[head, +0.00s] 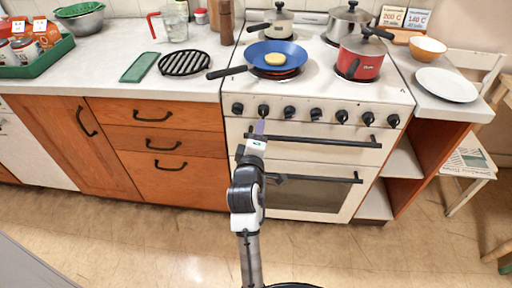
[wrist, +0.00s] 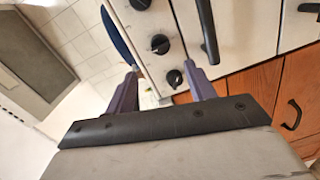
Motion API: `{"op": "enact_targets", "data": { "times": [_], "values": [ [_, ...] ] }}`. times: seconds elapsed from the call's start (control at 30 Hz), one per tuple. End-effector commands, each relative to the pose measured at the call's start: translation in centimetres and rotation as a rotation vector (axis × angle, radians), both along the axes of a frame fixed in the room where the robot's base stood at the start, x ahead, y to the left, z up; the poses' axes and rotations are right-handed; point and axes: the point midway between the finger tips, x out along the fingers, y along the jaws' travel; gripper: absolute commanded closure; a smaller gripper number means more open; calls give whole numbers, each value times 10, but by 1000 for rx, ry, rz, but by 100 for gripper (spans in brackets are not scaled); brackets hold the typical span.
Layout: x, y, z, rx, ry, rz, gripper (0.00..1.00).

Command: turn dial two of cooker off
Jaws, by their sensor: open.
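The white cooker (head: 322,100) has a row of several black dials on its front. The second dial from the left (head: 263,111) is just above my gripper (head: 261,127) in the head view. My gripper is open and empty, pointing at the panel. In the wrist view the dials lie beyond my gripper (wrist: 161,69). The end dial (wrist: 174,78) appears between the fingertips, and the second dial (wrist: 160,44) is a little further up. No contact is visible. The dial pointers are too small to read. A burner (head: 274,74) glows red under a blue pan (head: 276,54).
A black oven handle (head: 312,142) runs below the dials. The pan's handle (head: 227,72) sticks out left over the worktop. Wooden drawers (head: 160,115) are left of the cooker. The floor in front is clear.

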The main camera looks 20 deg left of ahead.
Motion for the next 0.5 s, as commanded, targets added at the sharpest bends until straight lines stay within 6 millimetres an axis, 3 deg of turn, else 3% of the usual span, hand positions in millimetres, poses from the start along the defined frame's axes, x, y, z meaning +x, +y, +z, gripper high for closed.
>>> {"op": "enact_targets", "data": {
  "times": [0.2,0.5],
  "values": [
    [-32,-8,1,0,0,0,45],
    [-40,-10,4,-1,-1,-1,45]
  ]
}}
